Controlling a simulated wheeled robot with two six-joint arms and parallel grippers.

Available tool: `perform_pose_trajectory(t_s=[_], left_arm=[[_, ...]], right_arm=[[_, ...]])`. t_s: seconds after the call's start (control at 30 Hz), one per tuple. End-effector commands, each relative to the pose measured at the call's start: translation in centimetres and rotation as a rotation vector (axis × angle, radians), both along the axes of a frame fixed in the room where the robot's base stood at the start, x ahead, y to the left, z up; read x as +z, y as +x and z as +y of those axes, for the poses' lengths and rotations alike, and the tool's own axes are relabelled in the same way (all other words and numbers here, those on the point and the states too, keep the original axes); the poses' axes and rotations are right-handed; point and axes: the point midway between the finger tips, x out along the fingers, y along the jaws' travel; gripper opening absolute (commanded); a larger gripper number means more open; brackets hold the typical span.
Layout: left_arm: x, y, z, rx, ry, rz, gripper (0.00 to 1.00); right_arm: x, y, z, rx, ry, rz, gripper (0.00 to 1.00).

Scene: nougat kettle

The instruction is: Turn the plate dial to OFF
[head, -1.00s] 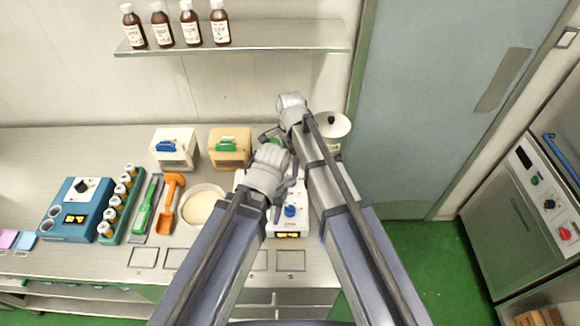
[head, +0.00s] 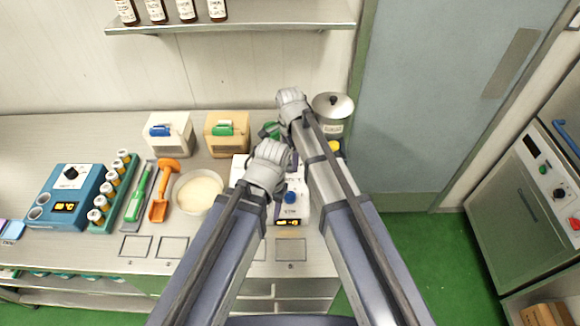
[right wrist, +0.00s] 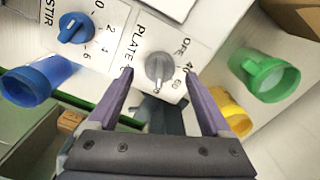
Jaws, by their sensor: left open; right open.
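The grey plate dial (right wrist: 159,67) is on a white panel marked PLATE in the right wrist view. OFF, 40 and 60 are printed to its right. Its pointer tab faces the bottom of the picture, away from OFF. My right gripper (right wrist: 158,73) is open, its two fingertips on either side of the dial in the picture; I cannot tell whether they touch it. The white hot plate (head: 304,214) is partly hidden by my arms in the head view. My left gripper (head: 268,165) is over its left part, open; its fingertips are mostly hidden.
A blue stir knob (right wrist: 75,27) sits beside the dial. Blue (right wrist: 30,82), green (right wrist: 265,75) and yellow (right wrist: 235,110) cups are close by. A lidded pot (head: 333,105) stands behind right, a bowl (head: 198,192) and orange scoop (head: 160,190) to the left.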

Motion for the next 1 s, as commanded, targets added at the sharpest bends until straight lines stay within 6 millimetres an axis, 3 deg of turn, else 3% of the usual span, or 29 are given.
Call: perform_pose_trajectory(t_s=[0.03, 0.13, 0.47, 1.0], left_arm=[[-1.15, 0.00, 0.00, 0.000, 0.000, 0.000, 0.50], [-1.73, 0.00, 0.00, 0.001, 0.000, 0.000, 0.50], [-1.77, 0.00, 0.00, 0.001, 0.000, 0.000, 0.50], [-1.78, 0.00, 0.00, 0.001, 0.000, 0.000, 0.50]], right_arm=[[-1.14, 0.00, 0.00, 0.000, 0.000, 0.000, 0.83], [-1.74, 0.00, 0.00, 0.000, 0.000, 0.000, 0.83], [-1.78, 0.00, 0.00, 0.000, 0.000, 0.000, 0.83], [-1.78, -0.01, 0.00, 0.000, 0.000, 0.000, 0.23]])
